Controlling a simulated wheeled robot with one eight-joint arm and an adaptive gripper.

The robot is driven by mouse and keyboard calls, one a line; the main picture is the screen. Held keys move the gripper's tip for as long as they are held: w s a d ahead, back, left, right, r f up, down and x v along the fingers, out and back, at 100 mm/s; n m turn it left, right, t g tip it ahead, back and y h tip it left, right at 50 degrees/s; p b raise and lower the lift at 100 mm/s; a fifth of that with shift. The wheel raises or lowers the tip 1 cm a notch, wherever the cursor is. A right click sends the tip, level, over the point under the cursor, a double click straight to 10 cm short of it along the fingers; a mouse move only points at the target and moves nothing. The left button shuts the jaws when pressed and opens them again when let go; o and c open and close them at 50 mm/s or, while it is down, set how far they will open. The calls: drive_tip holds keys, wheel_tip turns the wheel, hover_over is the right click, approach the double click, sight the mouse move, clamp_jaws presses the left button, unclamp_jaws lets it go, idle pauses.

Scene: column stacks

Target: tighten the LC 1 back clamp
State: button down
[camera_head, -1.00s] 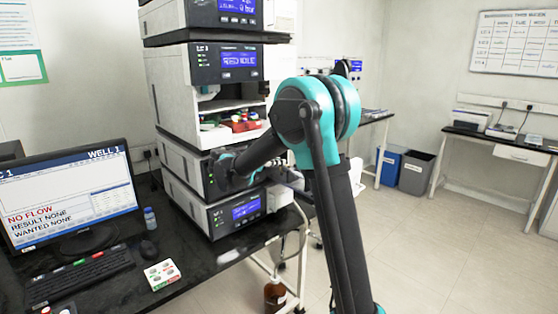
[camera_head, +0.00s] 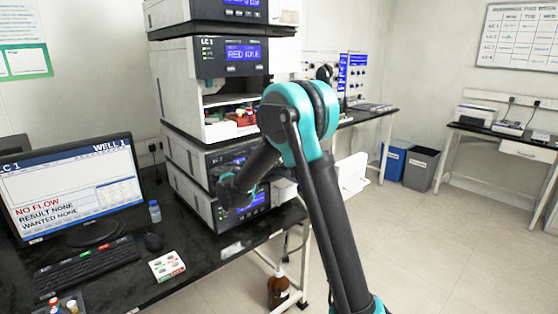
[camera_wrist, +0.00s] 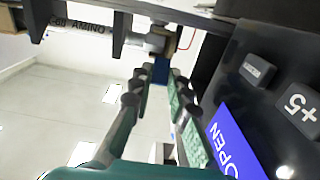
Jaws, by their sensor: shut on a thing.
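The LC 1 stack (camera_head: 212,150) stands on the black bench. My gripper (camera_wrist: 158,80) is at the front of its lower modules; in the head view my wrist (camera_head: 237,188) hides the fingertips and the clamp. In the wrist view the fingers are shut on a small blue piece (camera_wrist: 160,69), which looks like part of a clamp. A metal fitting (camera_wrist: 155,40) lies just beyond it, beside a dark column holder (camera_wrist: 118,32) and a white column (camera_wrist: 65,22) lettered "AMINO". Which clamp is back or front cannot be told. A blue display (camera_wrist: 232,150) beside the fingers reads "OPEN".
A monitor (camera_head: 68,190) showing "NO FLOW", a keyboard (camera_head: 88,268), a small bottle (camera_head: 155,211) and a button box (camera_head: 167,266) are on the bench at left. A brown bottle (camera_head: 278,288) stands below.

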drive_tip(key=c, duration=1.4)
unclamp_jaws()
drive_tip(key=shift+c, duration=0.2)
drive_tip(key=v, duration=1.2)
